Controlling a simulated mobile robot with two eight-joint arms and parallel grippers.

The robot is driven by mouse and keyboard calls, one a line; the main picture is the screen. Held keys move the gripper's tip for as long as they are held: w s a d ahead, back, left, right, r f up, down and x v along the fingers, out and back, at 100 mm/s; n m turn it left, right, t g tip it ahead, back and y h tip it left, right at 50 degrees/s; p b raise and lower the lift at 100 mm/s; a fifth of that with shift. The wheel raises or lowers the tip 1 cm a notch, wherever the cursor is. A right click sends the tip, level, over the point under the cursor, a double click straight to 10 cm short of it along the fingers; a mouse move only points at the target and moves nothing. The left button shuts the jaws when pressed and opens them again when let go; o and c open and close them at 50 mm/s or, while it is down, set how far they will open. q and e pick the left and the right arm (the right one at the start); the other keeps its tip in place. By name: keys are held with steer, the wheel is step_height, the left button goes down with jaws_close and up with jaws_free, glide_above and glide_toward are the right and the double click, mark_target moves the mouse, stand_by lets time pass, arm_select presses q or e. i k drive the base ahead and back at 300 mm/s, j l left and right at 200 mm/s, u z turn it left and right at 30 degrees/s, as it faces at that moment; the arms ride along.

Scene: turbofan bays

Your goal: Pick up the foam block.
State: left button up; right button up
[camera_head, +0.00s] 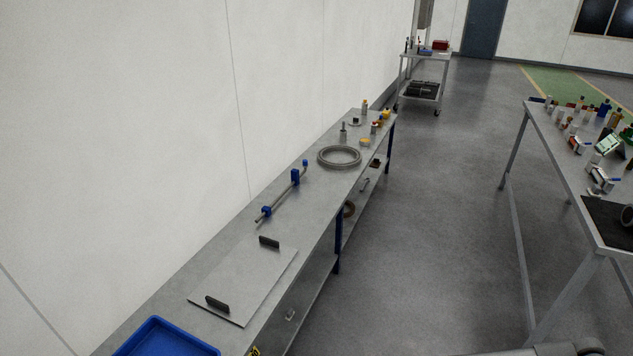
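I cannot tell for certain which thing is the foam block. A small yellow-topped piece (365,142) lies on the grey workbench (230,240) along the wall, right of the metal ring. Another small yellow thing (384,115) is at the bench's far end. Both are too small to make out. Neither of my grippers is in view.
A blue tray (168,338), a flat plate with two dark handles (243,283), a blue-clamped bar (282,192) and a metal ring (339,156) are on the bench. A crowded table (560,152) stands right, a cart (421,74) farther back. Floor between is clear.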

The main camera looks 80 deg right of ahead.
mark_target(595, 192)
steer(key=z, duration=4.3)
steer(key=i+j, duration=0.2)
steer(key=i, duration=0.5)
steer(key=i+j, duration=0.2)
steer(key=i, duration=0.45)
steer(key=i+j, duration=0.2)
steer(key=i, duration=0.5)
steer(key=i+j, duration=0.2)
steer(key=i, duration=0.45)
steer(key=i+j+u, duration=0.1)
steer(key=i, duration=0.6)
steer(key=i+j, duration=0.25)
steer(key=i, duration=0.4)
